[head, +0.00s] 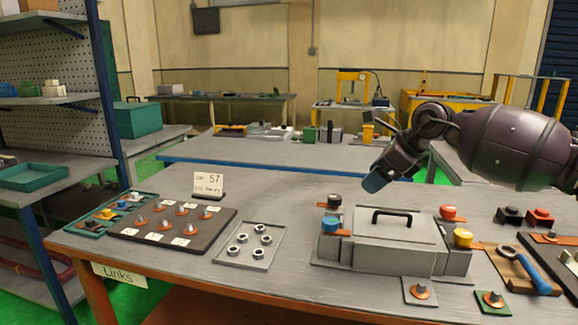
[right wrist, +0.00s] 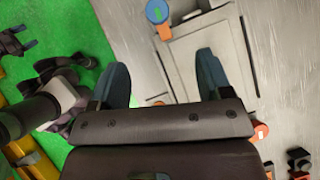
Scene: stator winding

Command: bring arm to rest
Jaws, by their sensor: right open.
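My right arm comes in from the right in the head view. Its gripper (head: 374,183) hangs in the air above the far edge of the table, behind the grey lidded box (head: 390,243). In the right wrist view the two blue fingers of the right gripper (right wrist: 163,85) stand wide apart with nothing between them. Below them are the grey box top (right wrist: 210,55), part of the table and the green floor. My left gripper is in neither view.
The table (head: 300,215) holds a dark board (head: 172,222) of small parts, a tray of nuts (head: 249,245), a green tray (head: 122,212) and a card (head: 208,184). Blue, red and yellow knobs surround the box. Tools lie at the right (head: 525,268). The air above the table's left is free.

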